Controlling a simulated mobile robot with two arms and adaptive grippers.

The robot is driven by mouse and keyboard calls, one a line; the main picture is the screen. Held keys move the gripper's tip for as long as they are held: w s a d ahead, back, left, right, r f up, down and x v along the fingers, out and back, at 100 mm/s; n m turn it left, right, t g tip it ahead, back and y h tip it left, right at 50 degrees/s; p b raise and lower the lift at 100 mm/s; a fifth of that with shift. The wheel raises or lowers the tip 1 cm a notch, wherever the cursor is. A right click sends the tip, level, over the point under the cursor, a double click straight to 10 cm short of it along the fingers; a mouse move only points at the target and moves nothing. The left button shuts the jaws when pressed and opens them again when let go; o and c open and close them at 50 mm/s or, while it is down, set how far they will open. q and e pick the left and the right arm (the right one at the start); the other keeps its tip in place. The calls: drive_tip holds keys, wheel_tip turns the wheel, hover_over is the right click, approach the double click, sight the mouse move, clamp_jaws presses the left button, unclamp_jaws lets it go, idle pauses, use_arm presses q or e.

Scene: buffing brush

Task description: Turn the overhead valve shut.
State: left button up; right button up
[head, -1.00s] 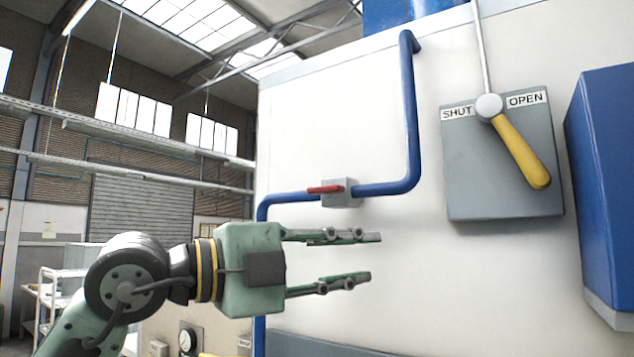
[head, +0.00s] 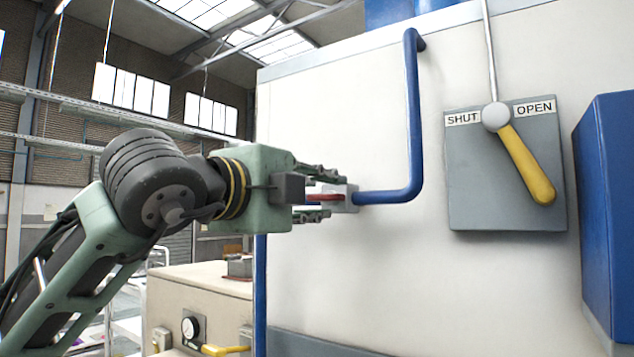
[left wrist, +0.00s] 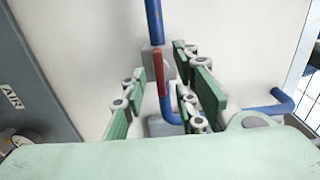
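A grey plate (head: 480,185) on the white wall carries SHUT and OPEN labels at its top. Its yellow lever (head: 527,165) points down and right from a round hub, and a thin rod runs up from the hub. On a blue pipe (head: 413,120) left of the plate sits a small valve with a red handle (head: 328,197), lying along the pipe. My left gripper (head: 328,193) is open, its fingers above and below the red handle. The left wrist view shows the red handle (left wrist: 160,72) between the spread fingers. My right gripper is not in view.
A blue box (head: 607,200) juts from the wall right of the plate. A beige cabinet (head: 200,300) with a gauge and another yellow handle (head: 225,350) stands below my left arm. The wall between pipe and plate is clear.

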use_arm(q)
drive_tip(key=shift+w+d, duration=0.1)
drive_tip(key=shift+w, duration=0.1)
clamp_jaws()
idle(0.3)
drive_tip(key=shift+f, duration=0.1)
